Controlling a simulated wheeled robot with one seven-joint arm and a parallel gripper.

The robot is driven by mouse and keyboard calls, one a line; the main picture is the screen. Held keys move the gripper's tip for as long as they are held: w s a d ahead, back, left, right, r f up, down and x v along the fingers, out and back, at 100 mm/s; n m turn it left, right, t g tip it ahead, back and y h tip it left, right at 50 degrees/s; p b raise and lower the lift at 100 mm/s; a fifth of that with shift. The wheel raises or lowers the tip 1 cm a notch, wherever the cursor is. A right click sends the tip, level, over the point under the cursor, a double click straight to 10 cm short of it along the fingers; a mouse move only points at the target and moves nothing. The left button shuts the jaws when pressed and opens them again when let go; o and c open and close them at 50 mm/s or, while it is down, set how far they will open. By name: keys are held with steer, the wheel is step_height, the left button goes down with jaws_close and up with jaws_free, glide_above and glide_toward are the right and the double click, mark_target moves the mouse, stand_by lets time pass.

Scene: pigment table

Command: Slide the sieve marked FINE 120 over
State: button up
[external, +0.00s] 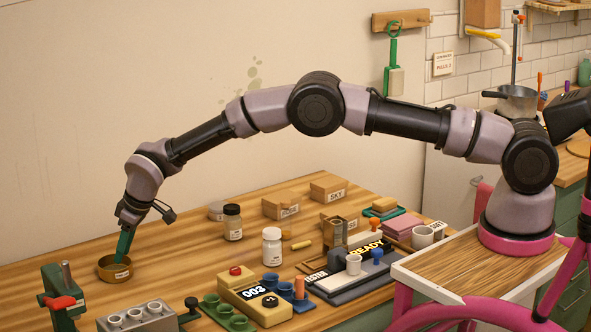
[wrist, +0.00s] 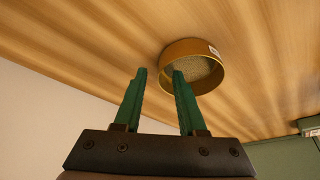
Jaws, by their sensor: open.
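A round brass-coloured sieve (external: 106,268) with a mesh floor sits on the wooden table at the far left in the external view. In the wrist view the sieve (wrist: 177,50) shows a small white label on its rim, too small to read. My gripper (external: 125,250) points down at the sieve, its green fingers overlapping the sieve's outline. In the wrist view my gripper (wrist: 160,72) is open and empty. Its right finger overlaps the sieve's near rim and its left finger is beside the rim. I cannot tell whether either finger touches it.
A green clamp (external: 60,300) with a red handle stands near the front left. A grey block with cups (external: 138,318) and a yellow device marked 003 (external: 240,293) lie to the right. Jars (external: 272,247) stand mid-table. Bare wood (external: 165,262) lies right of the sieve.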

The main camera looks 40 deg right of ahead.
steer(key=shift+f, duration=0.25)
jaws_close()
stand_by(1.4)
